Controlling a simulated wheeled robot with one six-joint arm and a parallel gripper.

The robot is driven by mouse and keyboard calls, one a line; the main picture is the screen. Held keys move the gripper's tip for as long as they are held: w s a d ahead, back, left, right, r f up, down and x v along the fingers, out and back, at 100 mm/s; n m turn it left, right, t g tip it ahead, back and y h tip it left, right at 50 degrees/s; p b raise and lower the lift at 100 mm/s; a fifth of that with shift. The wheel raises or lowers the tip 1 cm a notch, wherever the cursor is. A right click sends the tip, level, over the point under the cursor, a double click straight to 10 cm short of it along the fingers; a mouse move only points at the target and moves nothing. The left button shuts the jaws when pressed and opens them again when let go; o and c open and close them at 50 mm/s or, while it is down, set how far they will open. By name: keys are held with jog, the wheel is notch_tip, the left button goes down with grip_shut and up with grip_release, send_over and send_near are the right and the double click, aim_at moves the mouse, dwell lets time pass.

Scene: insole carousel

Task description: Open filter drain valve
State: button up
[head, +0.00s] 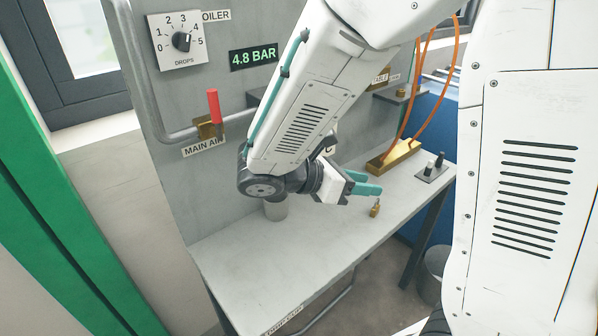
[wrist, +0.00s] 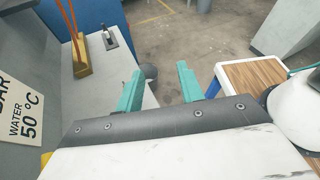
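No part labelled as the filter drain valve shows in either view; my arm hides the middle of the grey panel (head: 165,115). A grey cup (head: 275,208) stands on the bench below my arm, partly covered by it. My gripper (head: 366,182) is over the bench with its teal fingers pointing right. In the wrist view my gripper (wrist: 160,82) has its fingers apart and nothing between them. A small brass piece (head: 375,208) is on the bench just below the fingertips; I cannot tell whether it is a valve part.
A red-handled valve (head: 213,105) labelled MAIN AIR has its handle upright. A display (head: 253,57) reads 4.8 BAR, near a DROPS dial (head: 181,41). A brass block (head: 395,157) with orange hoses stands at the back. A wood-topped table (wrist: 255,85) is at right.

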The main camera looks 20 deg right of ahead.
jog(key=w+a+f+n+t+h, duration=0.2)
jog(key=w+a+f+n+t, duration=0.6)
jog(key=w+a+n+t, duration=0.75)
jog(key=d+n, duration=0.1)
jog(key=d, duration=0.2)
jog(key=d+r+n+g, duration=0.1)
jog(key=d, duration=0.2)
jog(key=w+d+n, duration=0.1)
jog(key=d, duration=0.2)
jog(key=shift+r+g, duration=0.15)
jog(key=shift+g, duration=0.1)
grip_shut()
